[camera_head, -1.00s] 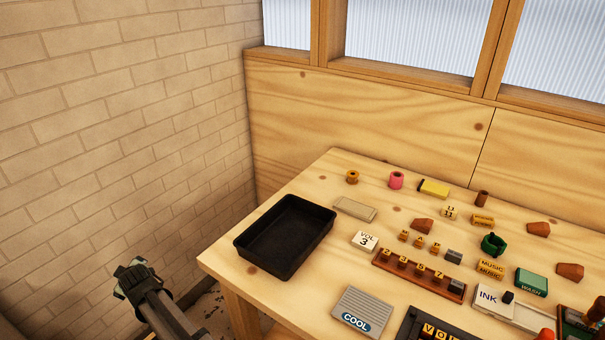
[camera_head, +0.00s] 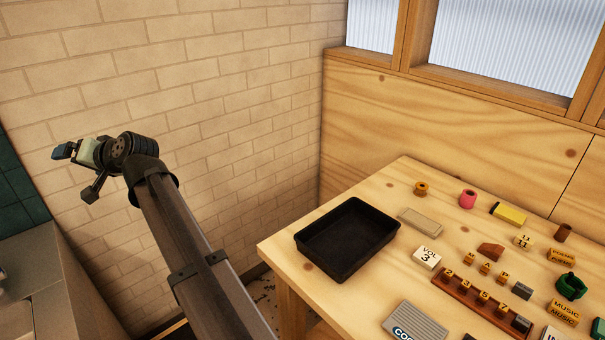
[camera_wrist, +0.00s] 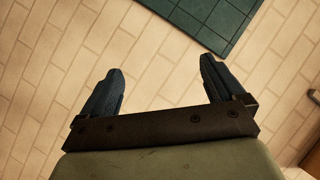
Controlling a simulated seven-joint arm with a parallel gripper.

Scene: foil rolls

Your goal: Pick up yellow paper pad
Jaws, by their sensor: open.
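A yellow pad (camera_head: 509,214) with a dark end lies flat near the back edge of the wooden table, right of a pink roll. My gripper (camera_head: 64,151) is raised at the far left of the head view, in front of the brick wall and well away from the table. In the wrist view my gripper (camera_wrist: 158,88) is open, with its two dark fingers wide apart and nothing between them. The pad does not show in the wrist view.
A black tray (camera_head: 347,240) stands at the table's left end. Between it and the pad lie a beige block (camera_head: 420,221), an orange ring (camera_head: 421,188) and the pink roll (camera_head: 468,199). Several lettered blocks crowd the front and right. A grey counter (camera_head: 40,290) stands at left.

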